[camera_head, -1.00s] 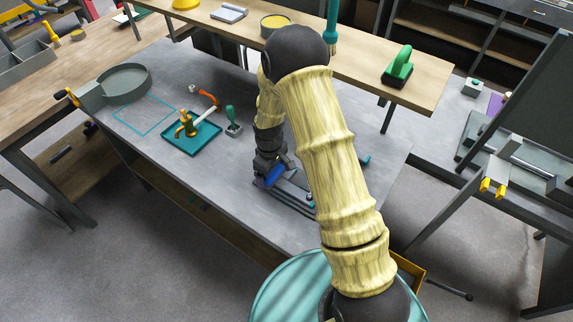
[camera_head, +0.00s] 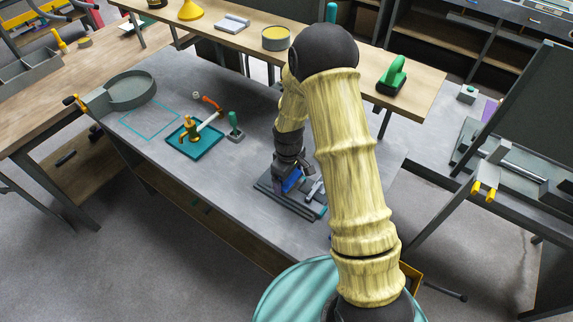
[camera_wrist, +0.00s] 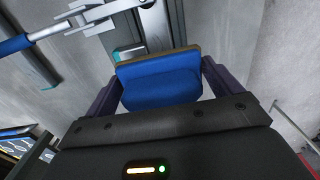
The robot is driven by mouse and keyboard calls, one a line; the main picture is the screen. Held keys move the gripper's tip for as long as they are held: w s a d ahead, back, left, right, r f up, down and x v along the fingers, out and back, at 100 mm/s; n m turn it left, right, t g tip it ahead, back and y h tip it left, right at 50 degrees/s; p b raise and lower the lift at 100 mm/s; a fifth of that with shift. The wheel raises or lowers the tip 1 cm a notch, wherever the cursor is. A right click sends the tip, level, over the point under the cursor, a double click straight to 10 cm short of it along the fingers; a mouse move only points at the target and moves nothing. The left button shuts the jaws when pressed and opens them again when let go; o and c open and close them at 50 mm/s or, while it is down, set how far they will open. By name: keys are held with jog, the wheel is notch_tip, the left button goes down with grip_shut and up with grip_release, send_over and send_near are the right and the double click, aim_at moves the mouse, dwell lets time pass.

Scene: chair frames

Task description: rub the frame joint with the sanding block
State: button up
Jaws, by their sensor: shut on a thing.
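My gripper (camera_wrist: 160,95) is shut on the sanding block (camera_wrist: 160,88), a blue block with a thin grey-brown layer along its far edge. The block sits between the two dark fingers in the wrist view. In the head view the blue block (camera_head: 292,181) shows below my wrist, over the dark grey frame piece (camera_head: 268,190) on the grey table. Grey metal bars (camera_wrist: 150,25) of the frame lie just beyond the block in the wrist view. I cannot tell which spot is the joint, or whether the block touches the frame; its underside is hidden.
A light metal lever with a blue handle (camera_wrist: 15,44) lies left of the block in the wrist view. A teal tray (camera_head: 196,141) with a brass-coloured tool, a green-handled tool (camera_head: 235,128) and a round grey pan (camera_head: 130,88) stand left on the table. A wooden shelf (camera_head: 345,65) runs behind.

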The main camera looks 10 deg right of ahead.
jog(key=shift+w+r, duration=0.15)
jog(key=shift+r, duration=0.4)
jog(key=shift+s+a+r+p, duration=0.1)
jog(key=shift+r+p, duration=0.4)
jog(key=shift+r, duration=0.15)
jog(key=shift+s+a+r+p, duration=0.1)
jog(key=shift+r+p, duration=0.4)
jog(key=shift+r, duration=0.1)
jog(key=shift+w+a+r, duration=0.1)
jog(key=shift+w+r, duration=0.05)
jog(key=shift+r, duration=0.1)
